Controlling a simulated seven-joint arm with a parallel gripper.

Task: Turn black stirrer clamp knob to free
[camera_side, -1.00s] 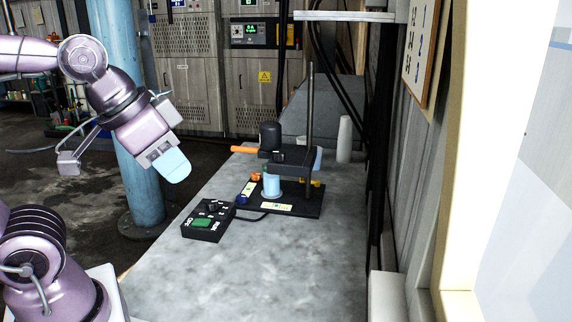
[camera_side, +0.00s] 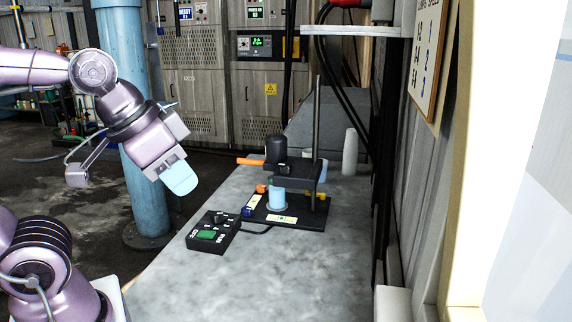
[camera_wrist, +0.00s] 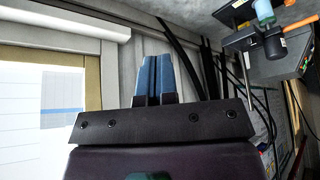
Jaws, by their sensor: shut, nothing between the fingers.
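The disperser stands on the bench in the side view, with a black motor head (camera_side: 275,148) held on an upright metal rod (camera_side: 317,120). A black clamp arm (camera_side: 300,172) joins them. A small dark knob-like part (camera_side: 283,169) shows at the clamp's front, but its turn position is too small to read. An orange handle (camera_side: 250,162) sticks out left. My gripper (camera_side: 181,180) is in the air left of the disperser, well apart from it, empty. In the wrist view its blue fingers (camera_wrist: 153,78) are together; the motor head (camera_wrist: 273,43) is at upper right.
A light blue beaker (camera_side: 277,198) stands under the head on a black base (camera_side: 301,219). A black control box (camera_side: 213,232) with a green display and a knob lies in front. A white cylinder (camera_side: 350,152) stands behind. The bench front (camera_side: 270,285) is clear. A blue column (camera_side: 120,70) rises behind my arm.

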